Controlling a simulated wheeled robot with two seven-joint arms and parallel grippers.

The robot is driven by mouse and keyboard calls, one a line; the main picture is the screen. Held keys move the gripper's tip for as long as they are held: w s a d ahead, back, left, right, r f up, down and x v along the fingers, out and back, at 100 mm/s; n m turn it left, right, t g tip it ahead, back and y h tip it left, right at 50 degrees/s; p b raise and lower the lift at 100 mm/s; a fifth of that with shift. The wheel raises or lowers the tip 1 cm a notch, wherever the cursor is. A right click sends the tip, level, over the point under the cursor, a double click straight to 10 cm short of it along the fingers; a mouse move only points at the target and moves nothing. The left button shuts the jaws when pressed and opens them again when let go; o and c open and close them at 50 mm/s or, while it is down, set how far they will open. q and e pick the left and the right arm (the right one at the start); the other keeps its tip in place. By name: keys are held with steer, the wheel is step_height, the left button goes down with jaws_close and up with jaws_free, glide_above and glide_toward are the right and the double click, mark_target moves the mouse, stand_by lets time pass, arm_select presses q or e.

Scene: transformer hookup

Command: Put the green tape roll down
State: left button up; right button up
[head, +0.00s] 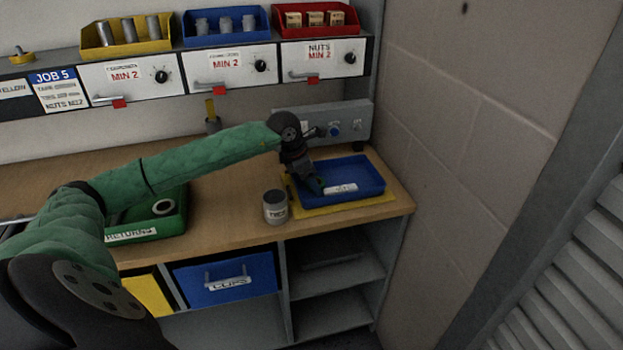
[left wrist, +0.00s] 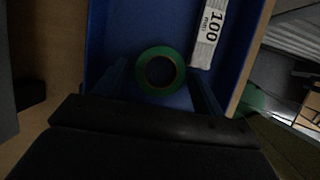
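The green tape roll (left wrist: 142,72) lies flat in the blue tray (left wrist: 115,30) in the left wrist view, with its round hole facing up. My left gripper (left wrist: 160,88) is right above it. Its two fingers stand apart, one on each side of the roll, with a visible gap to each. In the head view my left gripper (head: 314,185) reaches down into the blue tray (head: 362,176) at the right end of the bench and mostly hides the roll. My right gripper is out of view.
A grey tin (head: 275,207) stands left of the tray. A yellow mat (head: 375,201) lies under the tray. A green returns bin (head: 160,228) sits further left, and a grey panel (head: 355,117) stands behind. A wall closes the right side.

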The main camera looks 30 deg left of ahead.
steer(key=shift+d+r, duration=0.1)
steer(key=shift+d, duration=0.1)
arm_select(q)
steer(key=shift+r, duration=0.2)
steer(key=shift+s+a+r, duration=0.1)
steer(key=shift+a+r, duration=0.05)
steer(key=shift+r, duration=0.1)
steer(key=b+v, duration=0.2)
steer(key=v, duration=0.9)
steer(key=shift+r, duration=0.15)
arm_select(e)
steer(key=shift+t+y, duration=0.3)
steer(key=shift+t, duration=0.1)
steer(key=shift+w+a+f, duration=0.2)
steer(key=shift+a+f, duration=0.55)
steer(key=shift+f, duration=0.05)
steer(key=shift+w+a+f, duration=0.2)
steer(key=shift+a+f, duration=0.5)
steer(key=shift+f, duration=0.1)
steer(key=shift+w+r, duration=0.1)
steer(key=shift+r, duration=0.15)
arm_select(q)
steer(key=shift+s, duration=0.1)
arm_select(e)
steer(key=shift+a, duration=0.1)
